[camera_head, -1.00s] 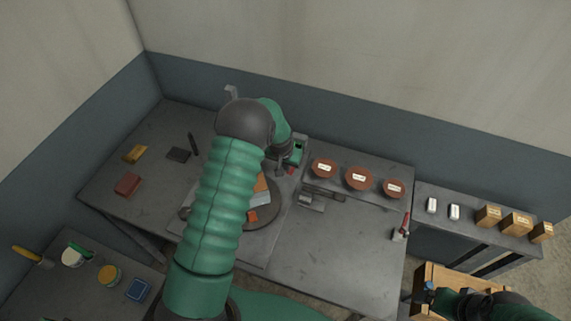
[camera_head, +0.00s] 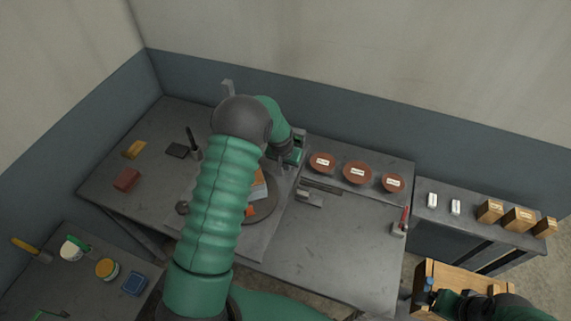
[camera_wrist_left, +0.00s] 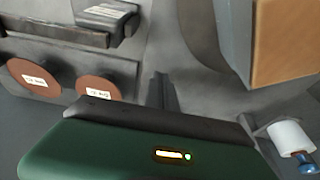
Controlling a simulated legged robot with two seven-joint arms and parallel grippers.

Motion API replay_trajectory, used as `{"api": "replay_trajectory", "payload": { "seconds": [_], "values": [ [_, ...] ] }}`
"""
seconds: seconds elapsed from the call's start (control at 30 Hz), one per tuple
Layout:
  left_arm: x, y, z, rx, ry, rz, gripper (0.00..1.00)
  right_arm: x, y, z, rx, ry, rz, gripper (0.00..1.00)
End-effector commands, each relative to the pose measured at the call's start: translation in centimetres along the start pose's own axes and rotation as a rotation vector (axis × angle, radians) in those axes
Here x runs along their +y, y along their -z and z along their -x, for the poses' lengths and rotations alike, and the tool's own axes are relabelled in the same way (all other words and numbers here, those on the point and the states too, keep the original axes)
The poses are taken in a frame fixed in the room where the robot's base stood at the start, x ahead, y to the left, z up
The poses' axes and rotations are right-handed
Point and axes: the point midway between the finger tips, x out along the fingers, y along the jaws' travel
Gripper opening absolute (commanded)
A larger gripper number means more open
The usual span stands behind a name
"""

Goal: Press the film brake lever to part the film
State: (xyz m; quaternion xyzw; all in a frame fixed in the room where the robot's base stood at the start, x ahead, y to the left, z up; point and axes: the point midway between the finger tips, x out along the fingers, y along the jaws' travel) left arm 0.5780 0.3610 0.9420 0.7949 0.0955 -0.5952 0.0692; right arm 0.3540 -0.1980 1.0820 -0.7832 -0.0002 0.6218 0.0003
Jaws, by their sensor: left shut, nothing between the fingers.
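My left gripper (camera_head: 283,172) points down beside the round turntable (camera_head: 262,209), just left of the shelf with brown discs. In the left wrist view its narrow dark fingers (camera_wrist_left: 163,90) are together and empty. A white roll (camera_wrist_left: 289,136) with a blue knob-like end (camera_wrist_left: 306,164) stands at that view's lower right, apart from the fingers. I cannot tell whether the blue part is the film brake lever. A stacked load (camera_wrist_left: 286,45) on the turntable shows at the upper right. My arm hides much of it in the head view. My right gripper (camera_head: 452,303) is by the wooden crate, its fingers unclear.
Brown labelled discs (camera_head: 357,172) lie on a raised shelf. A grey block (camera_head: 309,199) and a red-handled tool (camera_head: 402,222) are on the bench. A side table with small boxes (camera_head: 490,211) stands right. The wooden crate (camera_head: 468,277) is below it. The bench's front right is clear.

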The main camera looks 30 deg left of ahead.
Motion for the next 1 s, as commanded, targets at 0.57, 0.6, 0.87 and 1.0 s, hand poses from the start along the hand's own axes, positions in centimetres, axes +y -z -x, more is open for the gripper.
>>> {"api": "replay_trajectory", "payload": {
  "seconds": [0.57,0.6,0.87,1.0],
  "values": [
    [0.1,1.1,3.0,0.002,-0.002,-0.001,0.0,0.0,0.5,2.2,0.0,0.0,0.0,0.89],
    [0.2,1.4,3.9,0.002,-0.001,-0.002,0.0,0.0,0.7,2.9,0.0,0.0,0.0,0.89],
    [0.4,1.0,9.3,0.006,0.0,-0.003,0.0,0.0,0.3,1.3,-0.001,0.0,0.0,0.89],
    [0.3,0.8,12.0,0.004,-0.001,-0.002,0.0,0.0,0.2,0.8,-0.001,0.0,0.0,0.89]
  ]
}}
